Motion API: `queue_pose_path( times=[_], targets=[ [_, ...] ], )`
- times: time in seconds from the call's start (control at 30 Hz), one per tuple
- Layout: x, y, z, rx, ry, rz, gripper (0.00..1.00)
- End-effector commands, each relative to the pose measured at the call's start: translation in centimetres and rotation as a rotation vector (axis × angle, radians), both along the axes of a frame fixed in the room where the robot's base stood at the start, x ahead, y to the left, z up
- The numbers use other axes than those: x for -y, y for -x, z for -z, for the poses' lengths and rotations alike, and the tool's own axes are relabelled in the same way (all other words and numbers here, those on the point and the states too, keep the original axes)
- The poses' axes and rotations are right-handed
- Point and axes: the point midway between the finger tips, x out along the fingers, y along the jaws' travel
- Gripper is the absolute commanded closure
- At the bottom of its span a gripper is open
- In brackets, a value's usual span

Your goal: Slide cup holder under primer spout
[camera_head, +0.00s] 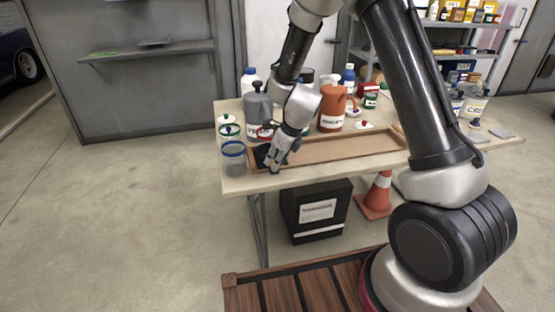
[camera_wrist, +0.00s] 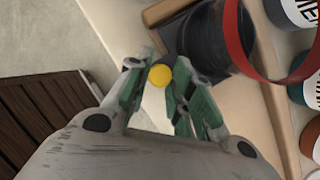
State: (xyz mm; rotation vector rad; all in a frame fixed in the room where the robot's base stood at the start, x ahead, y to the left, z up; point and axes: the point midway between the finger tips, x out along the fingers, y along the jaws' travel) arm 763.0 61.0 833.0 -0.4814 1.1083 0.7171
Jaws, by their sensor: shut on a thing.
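The black cup holder (camera_head: 262,155) sits at the left end of the long wooden tray on the table; its dark body (camera_wrist: 177,37) shows beyond my fingers in the wrist view. A yellow knob (camera_wrist: 160,76) is between my fingertips. My gripper (camera_head: 273,167) is shut on this knob and points down at the tray's near left corner. A cup with a red rim (camera_wrist: 228,30) appears to stand in the holder. The grey primer jug (camera_head: 259,112) stands just behind, its label partly covered by my arm. I cannot make out its spout.
The wooden tray (camera_head: 345,149) runs right and is bare there. An orange jug (camera_head: 332,110) stands behind the tray. A black box (camera_head: 317,212) and cone (camera_head: 377,194) are below.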

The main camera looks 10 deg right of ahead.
Motion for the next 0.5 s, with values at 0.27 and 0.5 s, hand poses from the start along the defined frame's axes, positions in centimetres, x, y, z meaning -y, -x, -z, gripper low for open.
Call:
queue_pose_path(
  times=[0.27,0.5],
  targets=[
    [-0.48,0.08,-0.05,-0.003,-0.005,-0.005,0.59],
    [-0.32,0.05,-0.04,-0.002,-0.003,-0.004,0.56]
  ],
)
